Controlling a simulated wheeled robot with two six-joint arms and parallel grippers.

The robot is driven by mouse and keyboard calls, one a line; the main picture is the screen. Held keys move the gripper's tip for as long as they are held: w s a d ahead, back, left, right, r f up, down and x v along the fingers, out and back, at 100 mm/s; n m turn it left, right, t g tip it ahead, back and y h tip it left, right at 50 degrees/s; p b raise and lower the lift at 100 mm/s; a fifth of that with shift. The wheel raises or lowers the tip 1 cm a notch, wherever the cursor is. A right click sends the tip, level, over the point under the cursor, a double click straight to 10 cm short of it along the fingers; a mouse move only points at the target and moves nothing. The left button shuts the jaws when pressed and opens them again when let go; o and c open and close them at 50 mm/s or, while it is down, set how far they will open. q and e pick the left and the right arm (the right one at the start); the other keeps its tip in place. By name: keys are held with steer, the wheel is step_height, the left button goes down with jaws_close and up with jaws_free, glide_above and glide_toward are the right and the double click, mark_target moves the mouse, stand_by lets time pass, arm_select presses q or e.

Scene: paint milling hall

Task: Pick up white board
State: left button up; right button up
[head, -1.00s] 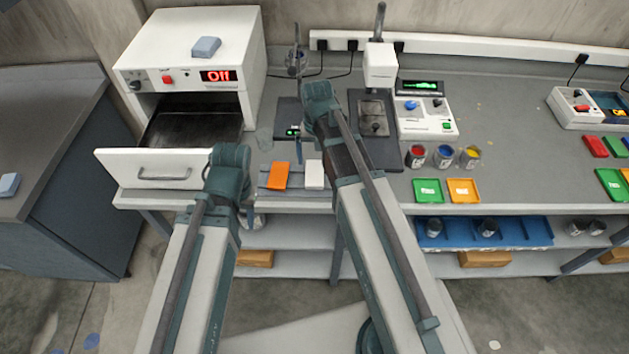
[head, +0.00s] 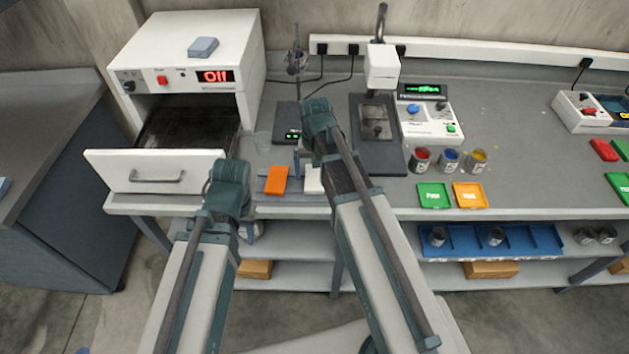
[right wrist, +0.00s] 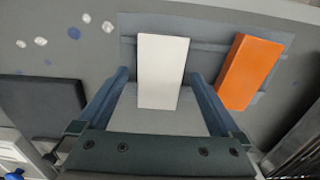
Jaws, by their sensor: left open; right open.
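The white board (head: 313,180) lies on a blue-grey holder (head: 317,200) near the bench's front edge, beside an orange board (head: 276,180). In the head view my right arm partly covers it. In the right wrist view the white board (right wrist: 163,70) shows between the two fingers of my right gripper (right wrist: 159,76), which is open and empty. The orange board (right wrist: 250,70) lies just outside the right-hand finger. I cannot tell the height of the fingers above the board. My left gripper (head: 245,208) is open near the front edge, mostly hidden by its own wrist.
A white oven (head: 190,60) with its drawer (head: 155,172) pulled out stands at the left.

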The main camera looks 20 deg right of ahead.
steer(key=c, duration=1.4)
arm_select(q)
steer(key=shift+r, duration=0.1)
arm_select(e)
steer(key=shift+r, duration=0.15)
